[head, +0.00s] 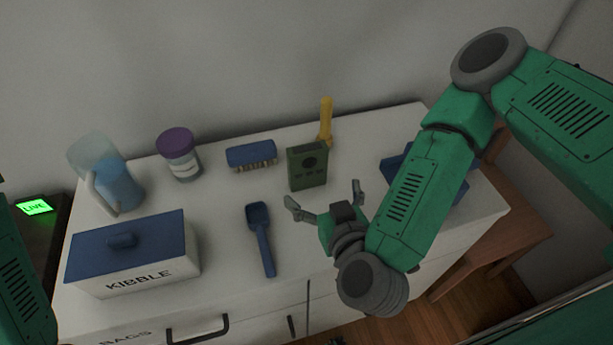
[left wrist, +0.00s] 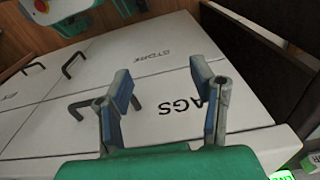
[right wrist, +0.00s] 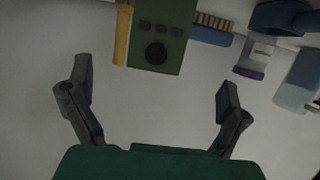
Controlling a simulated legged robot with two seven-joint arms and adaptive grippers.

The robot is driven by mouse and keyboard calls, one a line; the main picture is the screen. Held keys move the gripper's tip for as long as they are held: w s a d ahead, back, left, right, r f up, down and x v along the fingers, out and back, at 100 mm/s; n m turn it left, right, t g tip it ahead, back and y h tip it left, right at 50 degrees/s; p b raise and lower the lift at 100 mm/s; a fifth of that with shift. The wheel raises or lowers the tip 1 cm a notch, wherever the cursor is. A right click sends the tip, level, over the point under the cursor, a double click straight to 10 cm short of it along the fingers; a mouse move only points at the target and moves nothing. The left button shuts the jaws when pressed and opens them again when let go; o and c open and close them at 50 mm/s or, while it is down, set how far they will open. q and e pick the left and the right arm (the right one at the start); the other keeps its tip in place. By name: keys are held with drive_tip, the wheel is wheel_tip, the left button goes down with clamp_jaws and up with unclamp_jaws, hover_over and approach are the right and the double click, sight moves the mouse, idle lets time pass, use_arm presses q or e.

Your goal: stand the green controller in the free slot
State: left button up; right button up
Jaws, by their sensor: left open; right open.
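The green controller (head: 307,167), a box with a dark round spot and small marks on its face, stands upright on the white cabinet top. It also shows in the right wrist view (right wrist: 160,30), upside down, ahead of and between my fingers. My right gripper (head: 325,199) is open and empty, in front of the controller and apart from it; it also shows in the right wrist view (right wrist: 155,85). A blue object (head: 390,168) at the right is mostly behind my right arm; I cannot make out a slot. My left gripper (left wrist: 162,90) is open and empty before the cabinet front.
A yellow-handled item (head: 326,120) stands close behind the controller. A blue brush (head: 251,155) lies left of it, and a blue scoop (head: 261,238) in front-left. A purple-lidded jar (head: 179,156), pitcher (head: 108,175) and kibble box (head: 135,262) stand further left. A wooden chair (head: 500,240) is right.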

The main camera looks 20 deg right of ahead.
sight(309, 167)
drive_tip(key=b, duration=0.3)
drive_tip(key=shift+w+d+f, duration=0.1)
drive_tip(key=shift+w+f, duration=0.15)
drive_tip(key=shift+f, duration=0.15)
drive_tip(key=x, duration=0.4)
drive_tip(key=shift+w+r, duration=0.2)
drive_tip(key=shift+w, duration=0.1)
drive_tip(key=shift+x, duration=3.15)
drive_tip(key=shift+d, duration=0.1)
drive_tip(key=c, duration=1.4)
wheel_tip(309, 167, up, 10)
drive_tip(key=shift+f+p, duration=0.15)
drive_tip(key=shift+p, duration=0.4)
drive_tip(key=s+d+f, duration=0.1)
drive_tip(key=d, duration=0.2)
drive_tip(key=s+d+f+b, duration=0.1)
drive_tip(key=d+f, duration=0.1)
drive_tip(key=s+d+f+b, duration=0.1)
drive_tip(key=d+f, duration=0.1)
drive_tip(key=d, duration=0.1)
drive_tip(key=shift+s+d+f, duration=0.15)
drive_tip(key=shift+s+d, duration=0.05)
drive_tip(key=shift+d, duration=0.1)
